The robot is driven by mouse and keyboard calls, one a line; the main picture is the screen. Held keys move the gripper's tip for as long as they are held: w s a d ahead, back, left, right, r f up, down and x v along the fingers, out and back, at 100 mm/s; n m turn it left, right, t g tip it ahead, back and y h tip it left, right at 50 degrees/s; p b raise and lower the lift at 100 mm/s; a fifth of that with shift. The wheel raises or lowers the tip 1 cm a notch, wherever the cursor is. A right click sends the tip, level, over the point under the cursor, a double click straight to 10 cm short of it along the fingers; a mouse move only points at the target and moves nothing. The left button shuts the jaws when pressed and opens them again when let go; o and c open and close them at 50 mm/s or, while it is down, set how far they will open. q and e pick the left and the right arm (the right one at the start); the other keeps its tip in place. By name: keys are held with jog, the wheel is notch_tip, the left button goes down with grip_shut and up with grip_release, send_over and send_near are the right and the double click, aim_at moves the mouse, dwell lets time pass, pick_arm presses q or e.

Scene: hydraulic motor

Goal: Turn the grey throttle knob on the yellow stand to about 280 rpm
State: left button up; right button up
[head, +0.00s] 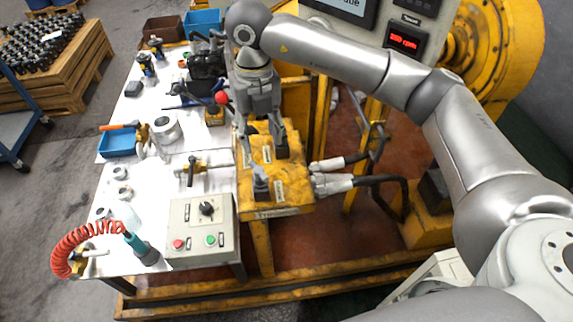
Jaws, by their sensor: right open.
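The yellow stand (294,190) is just right of the white table, with a label on its front edge. My right gripper (264,156) points down over the stand, behind this knob in the picture. Its two fingers are spread, with no object visibly held; what lies between them is partly hidden. A display (402,40) at the top right shows red digits in rpm, too small to read surely, perhaps 200 or 280. My left gripper is not in view.
A control box (200,225) with a black dial and red and green buttons sits left of the stand. A red-balled lever (222,98) rises behind it. Hoses (345,182) leave the stand's right side. A coiled red hose (75,240) lies at the table's front left.

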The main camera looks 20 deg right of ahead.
aim_at(258, 169)
jog(key=shift+s+a+f+p, duration=0.15)
jog(key=shift+a+f+p, duration=0.4)
jog(key=shift+a+f, duration=0.3)
notch_tip(258, 169, down, 3)
jog(key=shift+f+p, duration=0.15)
jog(key=shift+p, duration=0.4)
jog(key=f+p, duration=0.1)
jog(key=f, duration=0.4)
jog(key=shift+d+f, duration=0.2)
jog(key=shift+f, duration=0.15)
jog(key=shift+c, duration=0.7)
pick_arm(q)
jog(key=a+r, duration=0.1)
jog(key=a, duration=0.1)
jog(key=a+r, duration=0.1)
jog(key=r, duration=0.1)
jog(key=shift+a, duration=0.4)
pick_arm(e)
grip_shut()
